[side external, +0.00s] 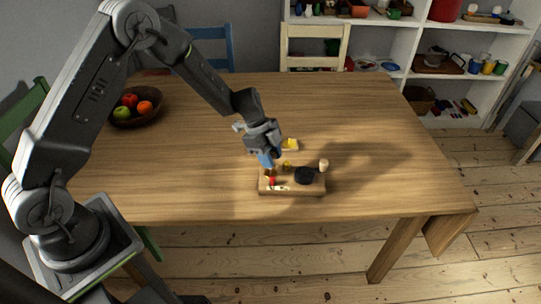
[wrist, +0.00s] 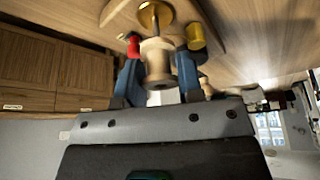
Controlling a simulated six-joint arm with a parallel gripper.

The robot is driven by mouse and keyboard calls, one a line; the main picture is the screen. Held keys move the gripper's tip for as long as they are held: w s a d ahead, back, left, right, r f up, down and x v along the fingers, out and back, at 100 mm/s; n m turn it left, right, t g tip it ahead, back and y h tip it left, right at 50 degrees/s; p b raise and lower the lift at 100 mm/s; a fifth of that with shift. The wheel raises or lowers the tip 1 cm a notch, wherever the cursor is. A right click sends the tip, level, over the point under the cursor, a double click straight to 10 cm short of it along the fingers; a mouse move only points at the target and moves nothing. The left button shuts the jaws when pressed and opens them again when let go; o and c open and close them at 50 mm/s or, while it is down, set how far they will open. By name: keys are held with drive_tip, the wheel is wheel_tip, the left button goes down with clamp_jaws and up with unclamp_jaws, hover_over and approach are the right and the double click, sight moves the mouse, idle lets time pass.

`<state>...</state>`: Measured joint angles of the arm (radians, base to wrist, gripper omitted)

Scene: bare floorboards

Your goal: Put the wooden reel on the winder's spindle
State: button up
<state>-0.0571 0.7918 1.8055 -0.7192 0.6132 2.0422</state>
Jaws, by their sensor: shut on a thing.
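The wooden reel (wrist: 157,62) is pale and waisted, and sits between the two blue fingers of my gripper (wrist: 158,80) in the wrist view. My gripper is shut on it. A round brass-coloured disc (wrist: 148,13) with a short central pin shows just beyond the reel's end, apparently the winder's spindle. I cannot tell whether the reel touches the pin. In the side view my gripper (side external: 266,161) points down over the left end of the winder's wooden base (side external: 292,190). The fingers mostly hide the reel there. A black wheel (side external: 305,175) sits on the base.
A red piece (wrist: 133,45) and a yellow spool (wrist: 195,37) stand close on either side of the reel. A pale wooden knob (side external: 323,165) is at the winder's right. A yellow item (side external: 291,144) lies behind. A fruit bowl (side external: 135,119) is far left; the table's right is clear.

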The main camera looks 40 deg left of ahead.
drive_tip(key=shift+f, duration=1.3)
idle(0.7)
drive_tip(key=o, duration=0.7)
drive_tip(key=shift+c, duration=0.2)
drive_tip(key=o, duration=0.3)
drive_tip(key=shift+s+f, duration=0.1)
drive_tip(key=shift+s, duration=0.05)
drive_tip(key=shift+r, duration=3.6)
